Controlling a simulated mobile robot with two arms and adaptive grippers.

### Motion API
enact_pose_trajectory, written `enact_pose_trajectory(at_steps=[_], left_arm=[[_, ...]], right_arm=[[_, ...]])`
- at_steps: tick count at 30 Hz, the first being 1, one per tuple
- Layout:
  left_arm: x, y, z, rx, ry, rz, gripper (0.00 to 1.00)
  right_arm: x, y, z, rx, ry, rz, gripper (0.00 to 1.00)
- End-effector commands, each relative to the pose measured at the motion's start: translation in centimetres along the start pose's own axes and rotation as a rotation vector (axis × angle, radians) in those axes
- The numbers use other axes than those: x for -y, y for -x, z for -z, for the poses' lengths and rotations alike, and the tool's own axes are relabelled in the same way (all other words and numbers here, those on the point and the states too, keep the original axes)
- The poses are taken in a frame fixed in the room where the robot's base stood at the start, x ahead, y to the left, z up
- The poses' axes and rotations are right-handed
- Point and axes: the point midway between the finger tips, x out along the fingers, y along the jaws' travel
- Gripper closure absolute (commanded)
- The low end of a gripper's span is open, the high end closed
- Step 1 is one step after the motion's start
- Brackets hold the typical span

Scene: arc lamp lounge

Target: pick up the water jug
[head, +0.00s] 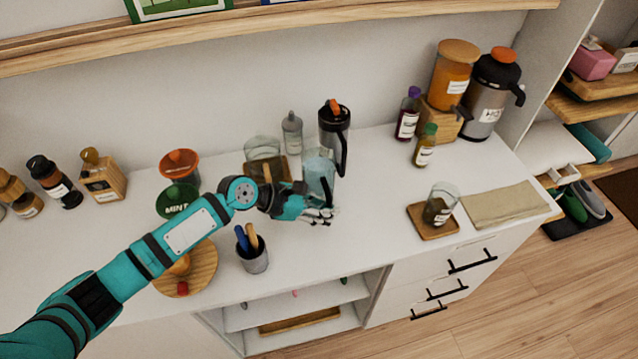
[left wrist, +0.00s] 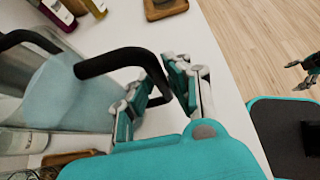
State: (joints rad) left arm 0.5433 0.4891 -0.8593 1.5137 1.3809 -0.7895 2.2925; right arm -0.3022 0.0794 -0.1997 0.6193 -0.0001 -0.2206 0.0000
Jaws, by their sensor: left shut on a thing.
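The water jug (head: 319,170) is clear and bluish and looks upright on the white counter, in the middle of the head view. In the left wrist view the fingers of my left gripper (left wrist: 158,88) are shut on the handle. My right gripper (left wrist: 302,75) shows small at the right edge there, fingers apart and empty.
The counter right of the jug is clear up to a jar on a coaster (head: 433,222).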

Motion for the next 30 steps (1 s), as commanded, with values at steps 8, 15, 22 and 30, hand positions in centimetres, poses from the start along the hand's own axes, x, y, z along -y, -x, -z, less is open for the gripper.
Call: enact_pose_trajectory(at_steps=[8, 15, 22, 30], left_arm=[[-0.2, 0.2, -0.5, 0.007, -0.005, -0.005, 1.0], [-0.2, 0.9, -1.5, 0.007, -0.005, -0.005, 1.0], [-0.2, 2.1, -3.3, 0.009, -0.007, -0.006, 1.0], [3.2, 1.1, -4.4, 0.011, -0.008, -0.001, 1.0]], right_arm=[[0.0, 0.0, 0.2, -0.003, 0.0, 0.0, 0.13], [0.0, -0.1, 0.2, -0.004, 0.001, 0.0, 0.13], [0.0, -0.4, 0.2, -0.004, 0.001, 0.0, 0.13], [0.0, -0.4, 0.3, -0.005, 0.001, 0.0, 0.13]])
